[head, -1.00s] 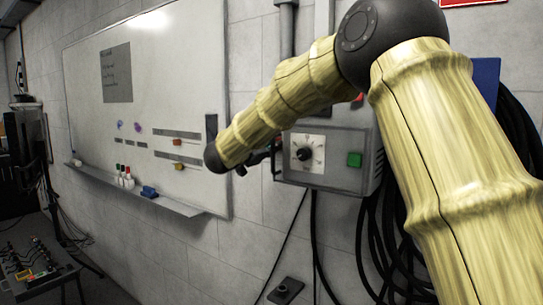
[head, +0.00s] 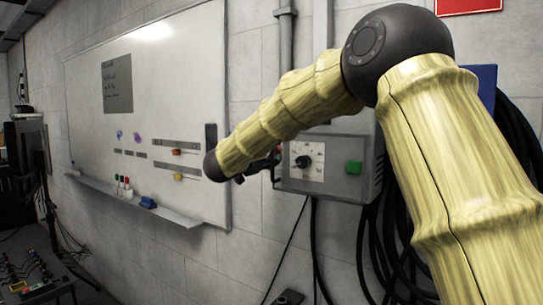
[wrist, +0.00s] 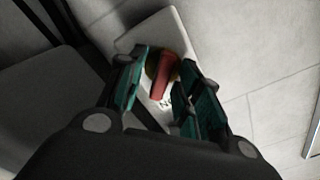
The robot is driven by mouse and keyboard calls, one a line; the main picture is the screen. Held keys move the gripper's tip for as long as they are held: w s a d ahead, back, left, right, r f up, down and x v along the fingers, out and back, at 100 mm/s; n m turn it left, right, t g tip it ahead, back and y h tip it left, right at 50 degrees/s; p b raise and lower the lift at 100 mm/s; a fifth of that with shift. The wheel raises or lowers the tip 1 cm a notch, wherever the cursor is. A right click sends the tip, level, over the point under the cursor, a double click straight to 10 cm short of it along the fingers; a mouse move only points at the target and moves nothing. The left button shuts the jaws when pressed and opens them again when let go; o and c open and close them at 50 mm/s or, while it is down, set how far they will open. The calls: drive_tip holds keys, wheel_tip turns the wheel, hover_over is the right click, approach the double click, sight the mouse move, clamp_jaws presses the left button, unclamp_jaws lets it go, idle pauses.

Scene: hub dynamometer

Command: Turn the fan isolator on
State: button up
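In the wrist view, the red rotary handle (wrist: 164,76) of the isolator sits on a yellow disc on a pale plate (wrist: 178,29). Part of a printed letter shows below the handle. My gripper (wrist: 167,72) is open, with a teal-padded finger on each side of the handle. I cannot tell whether the pads touch it. In the head view, my gripper (head: 263,165) is a small dark shape just left of the grey control box (head: 325,186).
The grey box carries a black dial (head: 303,161) and a green button (head: 354,167). A whiteboard (head: 180,80) with a tray (head: 150,208) is on the wall to the left. Black cables (head: 376,255) hang below and right of the box.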

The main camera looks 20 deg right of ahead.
drive_tip(key=v, duration=1.2)
idle(0.3)
